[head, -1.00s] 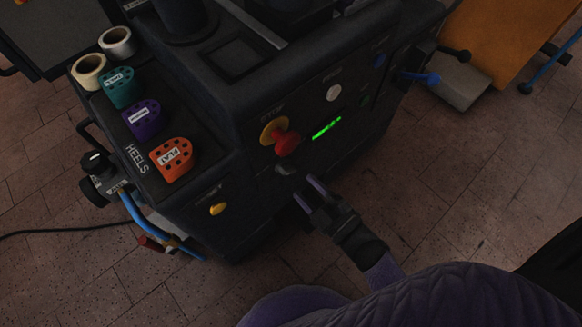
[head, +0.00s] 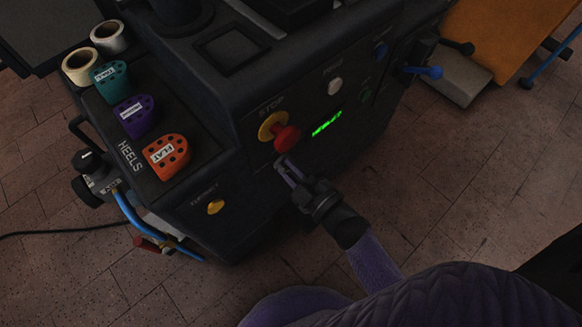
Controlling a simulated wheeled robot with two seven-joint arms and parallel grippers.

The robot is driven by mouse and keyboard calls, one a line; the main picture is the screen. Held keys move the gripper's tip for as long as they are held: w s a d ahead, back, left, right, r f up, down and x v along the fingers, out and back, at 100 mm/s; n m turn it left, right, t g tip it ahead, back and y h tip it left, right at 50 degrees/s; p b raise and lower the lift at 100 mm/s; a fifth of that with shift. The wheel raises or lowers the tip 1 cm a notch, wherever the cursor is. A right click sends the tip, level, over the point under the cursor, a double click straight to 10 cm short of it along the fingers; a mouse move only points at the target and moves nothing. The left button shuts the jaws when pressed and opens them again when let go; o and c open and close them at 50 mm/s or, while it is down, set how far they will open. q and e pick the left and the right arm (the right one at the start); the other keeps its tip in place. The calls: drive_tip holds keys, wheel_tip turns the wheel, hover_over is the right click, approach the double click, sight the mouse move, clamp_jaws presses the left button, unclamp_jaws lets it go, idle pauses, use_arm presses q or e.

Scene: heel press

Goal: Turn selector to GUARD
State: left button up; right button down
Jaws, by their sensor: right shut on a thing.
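The selector is a dark knob on the front panel of the black press (head: 240,165), just below the red stop button (head: 287,139). My right gripper (head: 288,167) reaches it from the lower right and is shut on it. The fingers hide the knob and its markings, so I cannot tell which position it points to. My left gripper is not in view.
The red stop button on its yellow plate sits just above my right fingers. A green display (head: 327,124), a white button (head: 335,87) and a blue-tipped lever (head: 432,72) lie to the right. Orange (head: 166,157), purple and teal heels stand on the left ledge.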

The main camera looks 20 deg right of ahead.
use_arm(q)
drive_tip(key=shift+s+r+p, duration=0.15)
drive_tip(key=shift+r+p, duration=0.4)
drive_tip(key=shift+p, duration=0.1)
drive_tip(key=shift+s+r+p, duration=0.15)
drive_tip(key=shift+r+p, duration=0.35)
drive_tip(key=shift+p, duration=0.15)
use_arm(e)
drive_tip(key=shift+m, duration=4.3)
drive_tip(key=shift+d, duration=0.1)
drive_tip(key=c, duration=0.6)
unclamp_jaws()
